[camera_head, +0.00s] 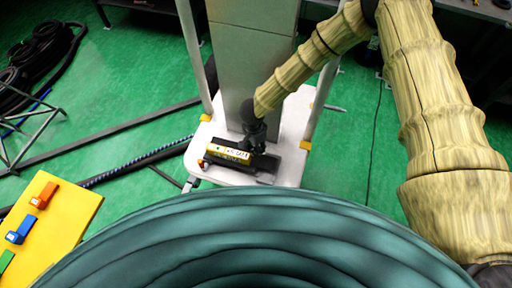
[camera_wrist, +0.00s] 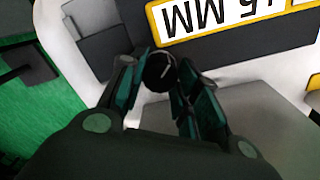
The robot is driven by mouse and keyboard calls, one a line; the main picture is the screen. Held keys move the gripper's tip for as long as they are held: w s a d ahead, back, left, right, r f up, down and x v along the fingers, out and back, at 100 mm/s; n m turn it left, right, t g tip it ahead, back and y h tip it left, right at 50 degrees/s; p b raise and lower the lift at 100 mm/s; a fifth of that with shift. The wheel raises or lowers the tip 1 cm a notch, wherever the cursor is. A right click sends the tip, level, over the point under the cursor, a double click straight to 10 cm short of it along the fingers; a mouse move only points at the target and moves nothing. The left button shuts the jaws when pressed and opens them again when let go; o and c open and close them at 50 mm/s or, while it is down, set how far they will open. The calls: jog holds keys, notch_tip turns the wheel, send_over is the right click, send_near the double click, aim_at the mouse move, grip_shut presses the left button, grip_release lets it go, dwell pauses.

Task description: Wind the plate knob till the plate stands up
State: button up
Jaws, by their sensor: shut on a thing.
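The plate (camera_head: 232,153) is white with black characters and a yellow frame, on a dark holder (camera_head: 254,167) over a white base. In the wrist view the plate (camera_wrist: 205,18) lies at the top, its characters upside down and its edges cut off. I cannot tell its exact tilt. A round black knob (camera_wrist: 158,72) sits just below the plate's dark backing. My gripper (camera_wrist: 161,68) has its dark green fingers on both sides of the knob, shut on it. In the head view my gripper (camera_head: 252,138) reaches down just behind the plate and hides the knob.
A grey column (camera_head: 252,60) and white posts (camera_head: 193,50) rise from the white base (camera_head: 290,135). A yellow panel (camera_head: 55,225) with coloured handles stands at the lower left. Hoses (camera_head: 40,55) lie on the green floor. A large teal ribbed form fills the bottom.

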jog(key=shift+d+f+m, duration=0.1)
jog(key=shift+m, duration=0.8)
jog(key=shift+s, duration=0.1)
jog(key=o, duration=1)
jog(key=shift+r, duration=0.35)
jog(key=r, duration=1.1)
jog(key=shift+w+a+r, duration=0.15)
jog(key=shift+w+a, duration=0.05)
jog(key=shift+a, duration=0.05)
